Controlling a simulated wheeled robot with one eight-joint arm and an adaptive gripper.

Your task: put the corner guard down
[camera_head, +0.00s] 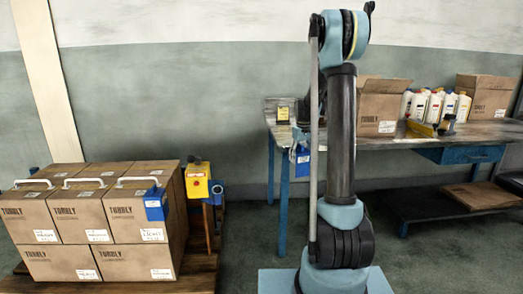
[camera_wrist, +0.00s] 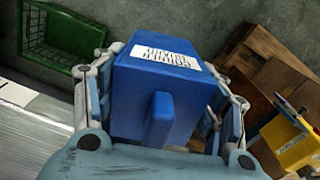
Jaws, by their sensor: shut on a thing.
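My gripper (camera_wrist: 158,105) is shut on a blue corner guard (camera_wrist: 155,75) with a white printed label and a raised rib. The fingers lie along both of its sides in the wrist view. In the head view the held guard (camera_head: 302,156) hangs in the air in front of the workbench's left end, partly hidden by my arm. A second blue corner guard (camera_head: 155,207) sits on the front top edge of the right-hand upper carton (camera_head: 128,222).
Stacked cartons with white handles stand on a wooden pallet (camera_head: 200,272) at left, beside a yellow device (camera_head: 197,181). The workbench (camera_head: 390,141) holds open cartons and several bottles (camera_head: 434,106). A green crate (camera_wrist: 60,35) lies on the floor in the wrist view.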

